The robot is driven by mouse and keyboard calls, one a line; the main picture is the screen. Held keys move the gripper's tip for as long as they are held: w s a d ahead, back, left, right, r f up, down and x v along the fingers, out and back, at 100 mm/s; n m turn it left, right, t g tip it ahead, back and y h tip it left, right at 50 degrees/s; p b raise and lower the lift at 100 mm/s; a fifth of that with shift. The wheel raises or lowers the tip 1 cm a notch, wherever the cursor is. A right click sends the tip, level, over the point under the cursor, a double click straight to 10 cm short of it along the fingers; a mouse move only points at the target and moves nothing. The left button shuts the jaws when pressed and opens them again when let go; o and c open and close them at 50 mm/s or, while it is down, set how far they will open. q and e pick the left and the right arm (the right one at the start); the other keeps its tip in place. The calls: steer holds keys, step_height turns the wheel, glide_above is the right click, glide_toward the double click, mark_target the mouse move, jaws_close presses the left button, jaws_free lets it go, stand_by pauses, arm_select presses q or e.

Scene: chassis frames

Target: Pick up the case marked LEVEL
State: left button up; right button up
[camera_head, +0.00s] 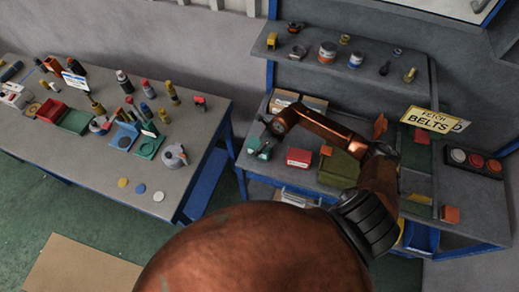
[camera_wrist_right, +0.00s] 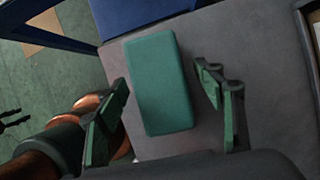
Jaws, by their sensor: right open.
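A teal case (camera_wrist_right: 162,82) lies on the grey bench top in the right wrist view, with its plain face up. I see no LEVEL mark on it. It also shows small in the head view (camera_head: 257,153), partly hidden by my right gripper (camera_head: 259,143). In the right wrist view my right gripper (camera_wrist_right: 164,80) is open, with one finger on each side of the case and a visible gap on both sides. Whether the fingertips are down at the case's height I cannot tell. My left gripper is not clearly in view.
A red case (camera_head: 299,157) and an olive-green case (camera_head: 338,168) lie to the right on the same bench. Cardboard boxes (camera_head: 313,104) stand behind. A BELTS sign (camera_head: 431,119) and a dark tray of round parts (camera_head: 475,160) are farther right. The left table (camera_head: 205,120) is crowded.

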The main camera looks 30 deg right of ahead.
steer(key=c, duration=1.6)
steer(key=shift+o, duration=0.2)
steer(key=shift+r, duration=0.2)
